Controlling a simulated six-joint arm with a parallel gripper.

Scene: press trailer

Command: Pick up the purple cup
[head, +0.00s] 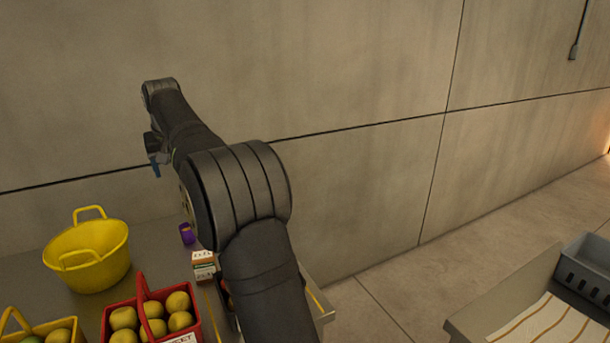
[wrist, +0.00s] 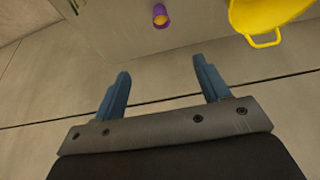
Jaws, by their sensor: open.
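The small purple cup (head: 186,233) stands on the grey table (head: 40,272), right of the yellow basket and partly beside my arm in the head view. In the wrist view the purple cup (wrist: 160,14) is near the top edge, with something orange or yellow showing in its mouth. My gripper (wrist: 162,82) is open and empty, with its two blue fingers spread apart. It is well away from the cup, with the wall behind the fingers. In the head view my gripper (head: 155,168) is raised above the table, small and partly hidden by my wrist.
A yellow basket (head: 88,258) stands left of the cup; it also shows in the wrist view (wrist: 262,14). A small printed carton (head: 203,266) stands in front of the cup. A red basket (head: 190,298) of round fruit is nearer. The concrete wall (head: 350,60) rises behind.

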